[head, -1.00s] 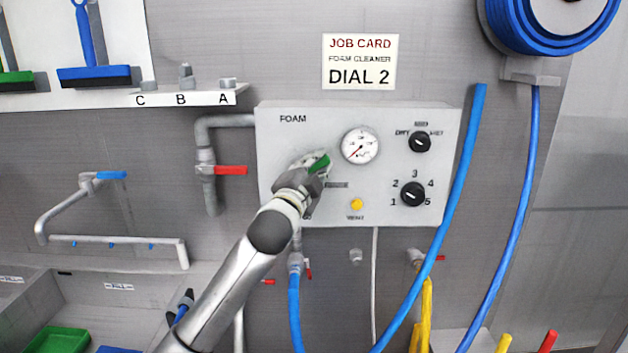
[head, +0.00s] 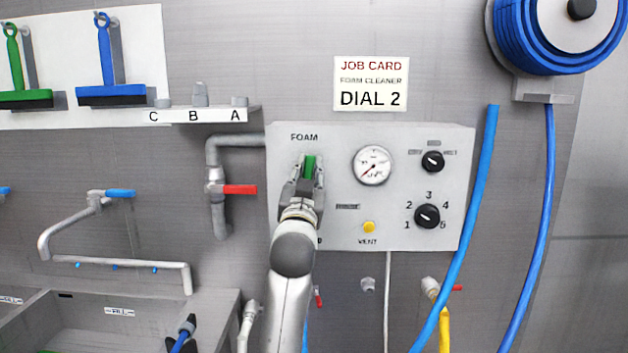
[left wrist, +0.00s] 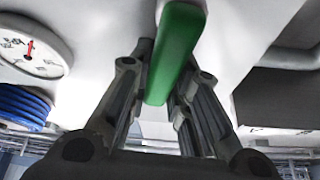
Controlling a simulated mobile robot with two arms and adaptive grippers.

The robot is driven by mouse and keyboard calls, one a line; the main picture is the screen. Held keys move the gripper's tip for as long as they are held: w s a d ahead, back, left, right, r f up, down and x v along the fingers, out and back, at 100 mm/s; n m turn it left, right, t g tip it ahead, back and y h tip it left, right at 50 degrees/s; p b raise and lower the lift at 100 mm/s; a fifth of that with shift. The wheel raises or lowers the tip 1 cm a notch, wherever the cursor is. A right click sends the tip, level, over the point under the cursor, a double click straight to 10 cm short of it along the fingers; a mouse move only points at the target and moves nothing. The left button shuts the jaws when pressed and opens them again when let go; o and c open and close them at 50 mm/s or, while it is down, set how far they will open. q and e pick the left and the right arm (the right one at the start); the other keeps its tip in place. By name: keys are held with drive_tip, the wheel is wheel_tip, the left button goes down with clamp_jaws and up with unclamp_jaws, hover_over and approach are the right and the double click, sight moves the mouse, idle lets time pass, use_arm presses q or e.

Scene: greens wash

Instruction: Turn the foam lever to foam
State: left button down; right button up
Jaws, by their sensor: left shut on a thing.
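The foam lever is a green handle (head: 310,167) on the grey panel (head: 400,138), just under the word FOAM. In the head view it stands about upright and points at that word. My left gripper (head: 306,178) is shut on the lever from below. In the left wrist view the green handle (left wrist: 176,50) lies between the two dark fingers (left wrist: 172,85). The lever's pivot and the label below it are mostly hidden behind my gripper.
The panel also carries a pressure gauge (head: 371,165), a yellow vent button (head: 368,227), a two-position knob (head: 433,161) and a numbered dial (head: 427,216). A pipe with a red valve handle (head: 240,189) is left of the panel. A blue hose (head: 468,225) hangs at right.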

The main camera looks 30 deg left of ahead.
use_arm(q)
drive_tip(key=shift+s+a+f+n+g+y+b, duration=0.1)
drive_tip(key=shift+a+n+g+y+b, duration=0.2)
drive_tip(key=shift+n, duration=0.4)
drive_tip(key=shift+s+a+n+g+y, duration=0.1)
drive_tip(key=shift+n+y, duration=0.3)
drive_tip(key=shift+n, duration=0.3)
drive_tip(key=c, duration=1.3)
unclamp_jaws()
drive_tip(key=shift+v, duration=3.75)
